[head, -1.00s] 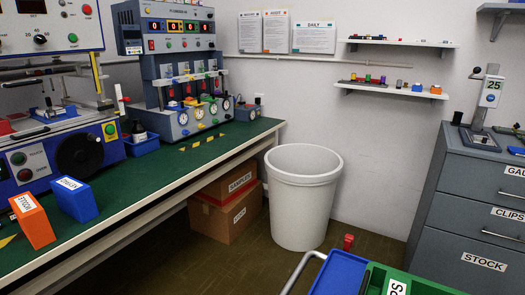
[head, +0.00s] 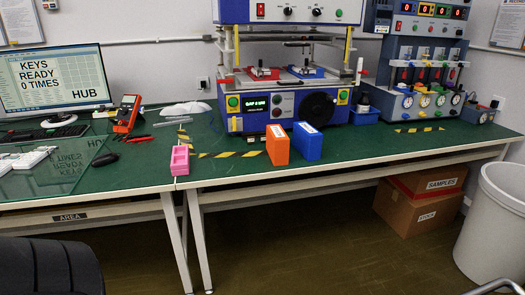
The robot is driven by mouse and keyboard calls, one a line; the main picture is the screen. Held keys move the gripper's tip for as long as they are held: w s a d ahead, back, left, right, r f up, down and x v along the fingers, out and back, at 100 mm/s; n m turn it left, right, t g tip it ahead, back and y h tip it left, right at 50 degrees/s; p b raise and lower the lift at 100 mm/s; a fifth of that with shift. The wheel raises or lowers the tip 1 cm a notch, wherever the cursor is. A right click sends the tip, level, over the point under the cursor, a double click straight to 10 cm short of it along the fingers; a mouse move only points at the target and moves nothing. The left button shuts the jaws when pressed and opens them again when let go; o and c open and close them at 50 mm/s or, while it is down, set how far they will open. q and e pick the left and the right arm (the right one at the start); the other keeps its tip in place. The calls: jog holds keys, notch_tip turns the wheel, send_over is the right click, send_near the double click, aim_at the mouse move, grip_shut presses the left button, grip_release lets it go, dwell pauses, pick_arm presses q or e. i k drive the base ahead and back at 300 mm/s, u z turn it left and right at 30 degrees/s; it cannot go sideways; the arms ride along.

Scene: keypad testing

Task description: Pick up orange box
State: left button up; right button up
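The orange box (head: 277,145) stands upright on the green bench top (head: 350,151), near its front edge, with a white label on its top. A blue box (head: 307,142) stands just to its right, with a small gap between them. Neither of my grippers shows in the head view.
A monitor (head: 53,78) and an orange meter (head: 126,114) are at left. A white bin (head: 492,225) and cartons (head: 420,205) are at right.

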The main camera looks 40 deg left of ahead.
aim_at(277, 141)
jog(key=u, duration=0.25)
jog(key=i, duration=0.35)
jog(key=u, duration=1.2)
